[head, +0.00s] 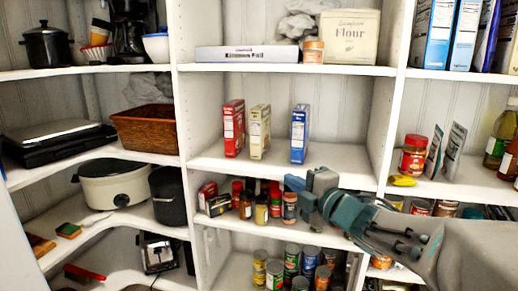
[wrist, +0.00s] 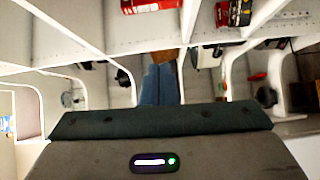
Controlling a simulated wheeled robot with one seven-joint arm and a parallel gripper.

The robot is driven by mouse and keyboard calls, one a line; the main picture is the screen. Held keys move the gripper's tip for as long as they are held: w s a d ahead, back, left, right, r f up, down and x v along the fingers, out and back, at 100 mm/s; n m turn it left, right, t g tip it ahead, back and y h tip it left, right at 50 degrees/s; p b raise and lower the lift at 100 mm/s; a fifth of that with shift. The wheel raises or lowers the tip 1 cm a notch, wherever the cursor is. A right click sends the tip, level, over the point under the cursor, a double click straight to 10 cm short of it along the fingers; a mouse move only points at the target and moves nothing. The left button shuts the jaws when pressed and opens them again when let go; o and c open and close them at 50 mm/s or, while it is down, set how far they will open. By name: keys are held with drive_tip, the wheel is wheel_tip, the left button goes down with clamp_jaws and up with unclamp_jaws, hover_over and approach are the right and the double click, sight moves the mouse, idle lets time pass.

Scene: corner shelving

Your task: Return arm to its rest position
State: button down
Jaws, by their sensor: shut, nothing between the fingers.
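My gripper (head: 291,184) is at the end of my arm, which reaches in from the lower right in the head view. Its blue fingers are together and empty, in front of the middle shelf bay near the edge above the spice jars. In the wrist view the blue fingers (wrist: 159,84) stand side by side beyond the dark gripper body, with nothing seen between them. My arm hides part of the lower right shelves.
Boxes in red (head: 233,128), cream (head: 259,132) and blue (head: 299,133) stand on the middle shelf. Spice jars (head: 262,208) and cans (head: 275,273) fill shelves below. A wicker basket (head: 146,129) and white slow cooker (head: 112,185) are left. Peanut butter (head: 414,155) is right.

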drive_tip(key=s+d+f+m+g+h, duration=0.2)
drive_tip(key=s+d+f+m+h, duration=0.2)
drive_tip(key=d+f+m+h, duration=0.85)
drive_tip(key=s+a+f+m+g+y, duration=0.1)
drive_tip(key=s+a+f+m+g, duration=0.1)
drive_tip(key=s+m+g, duration=0.3)
drive_tip(key=s+a+f+m+g+y, duration=0.1)
drive_tip(key=s+a+f+m+g, duration=0.2)
drive_tip(key=s, duration=0.9)
wheel_tip(320, 180, down, 2)
drive_tip(key=m+g, duration=0.2)
drive_tip(key=m, duration=0.2)
drive_tip(key=shift+s+a, duration=0.15)
drive_tip(key=shift+s, duration=0.1)
drive_tip(key=shift+y, duration=0.25)
